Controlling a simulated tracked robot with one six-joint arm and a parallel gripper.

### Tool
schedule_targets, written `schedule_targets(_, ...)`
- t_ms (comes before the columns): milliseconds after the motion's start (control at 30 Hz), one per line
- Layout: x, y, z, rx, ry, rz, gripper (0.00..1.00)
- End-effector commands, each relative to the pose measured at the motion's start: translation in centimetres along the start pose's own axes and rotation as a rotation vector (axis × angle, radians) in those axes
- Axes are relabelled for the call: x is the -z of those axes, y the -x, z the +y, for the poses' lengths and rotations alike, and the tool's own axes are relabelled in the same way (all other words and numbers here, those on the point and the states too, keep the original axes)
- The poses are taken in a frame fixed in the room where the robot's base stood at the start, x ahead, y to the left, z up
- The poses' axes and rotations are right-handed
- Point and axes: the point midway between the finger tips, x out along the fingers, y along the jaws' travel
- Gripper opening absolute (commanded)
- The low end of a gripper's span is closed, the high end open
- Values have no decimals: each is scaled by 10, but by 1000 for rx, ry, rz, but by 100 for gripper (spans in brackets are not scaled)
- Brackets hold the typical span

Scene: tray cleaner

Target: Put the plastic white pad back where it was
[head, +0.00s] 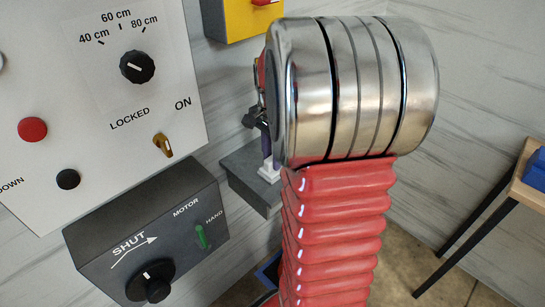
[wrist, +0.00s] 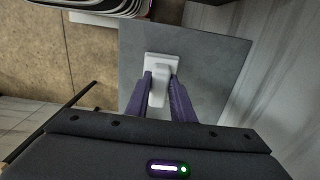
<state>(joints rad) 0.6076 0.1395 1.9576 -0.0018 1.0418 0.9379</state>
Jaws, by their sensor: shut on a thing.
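The white plastic pad (wrist: 158,68) is held between the two purple fingers of my gripper (wrist: 161,88) in the wrist view. It is over a plain grey surface (wrist: 205,62); I cannot tell whether it touches it. In the head view, the pad (head: 269,170) shows small at the grey block (head: 243,182) on the wall. My gripper (head: 266,150) is just above it there, partly hidden behind my metal and red arm links.
A white control panel (head: 100,120) with knobs and buttons is at the left of the head view. Below it is a dark motor box (head: 150,245). A yellow box (head: 240,18) is above. A wooden table (head: 530,190) with a blue thing on it stands at the right.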

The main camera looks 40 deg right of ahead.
Motion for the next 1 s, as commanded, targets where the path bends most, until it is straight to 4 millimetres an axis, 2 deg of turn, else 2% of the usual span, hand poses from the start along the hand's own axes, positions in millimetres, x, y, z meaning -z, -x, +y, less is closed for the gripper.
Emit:
schedule_targets(67,0,-1,0,-2,0,-1,3)
schedule_targets(100,0,-1,0,-2,0,-2,23)
schedule_targets(333,0,-1,0,-2,0,-1,39)
schedule_targets(733,0,6,0,0,1,0,40)
schedule_targets(1000,0,40,-1,2,1,1,40)
